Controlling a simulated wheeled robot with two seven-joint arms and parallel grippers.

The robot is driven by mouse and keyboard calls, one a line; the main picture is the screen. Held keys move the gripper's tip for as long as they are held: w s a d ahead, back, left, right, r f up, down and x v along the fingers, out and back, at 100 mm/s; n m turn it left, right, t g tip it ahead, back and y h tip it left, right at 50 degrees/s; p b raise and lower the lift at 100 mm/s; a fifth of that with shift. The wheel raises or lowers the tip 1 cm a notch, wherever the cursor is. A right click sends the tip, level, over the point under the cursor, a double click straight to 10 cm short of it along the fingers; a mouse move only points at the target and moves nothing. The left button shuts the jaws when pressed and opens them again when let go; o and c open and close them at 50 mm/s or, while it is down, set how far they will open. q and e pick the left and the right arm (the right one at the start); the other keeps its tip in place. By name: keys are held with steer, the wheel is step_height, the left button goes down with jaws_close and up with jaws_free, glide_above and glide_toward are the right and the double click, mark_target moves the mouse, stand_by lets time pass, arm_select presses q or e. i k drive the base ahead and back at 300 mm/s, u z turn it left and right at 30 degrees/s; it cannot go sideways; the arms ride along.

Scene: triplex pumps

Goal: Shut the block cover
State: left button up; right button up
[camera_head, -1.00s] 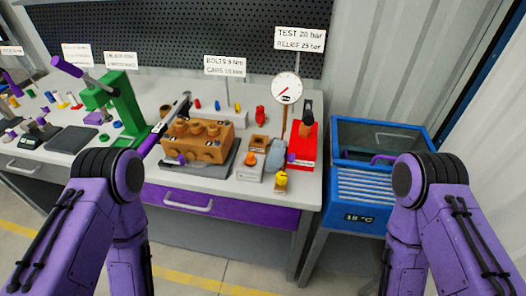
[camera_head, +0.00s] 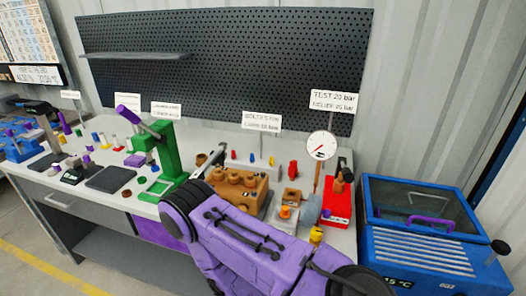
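No part is labelled as the block cover. The brown pump block (camera_head: 243,192) sits on the bench with several round caps on top, its front partly hidden behind my purple arm. The blue box (camera_head: 378,254) at the right reads 15 °C. It has a framed see-through top panel (camera_head: 405,202), a purple handle (camera_head: 428,221) and a slatted front. I cannot tell whether that panel is fully shut. My arm crosses the bottom middle, in front of the bench. Neither gripper shows, so their state and hold are hidden.
A green press (camera_head: 175,150) with a purple-tipped lever stands left of the block. A round gauge (camera_head: 321,146) on a post and a red unit (camera_head: 337,205) stand between block and blue box. A black perforated panel (camera_head: 230,60) backs the bench. Small parts crowd the bench.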

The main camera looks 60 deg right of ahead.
mark_target(327, 213)
steer(key=u, duration=0.15)
steer(key=k, duration=1.15)
steer(key=z, duration=1.6)
steer(key=i, duration=0.55)
steer(key=z, duration=0.05)
steer(key=k, duration=0.55)
steer(key=u, duration=0.2)
steer(key=i, duration=0.65)
steer(key=z, duration=0.35)
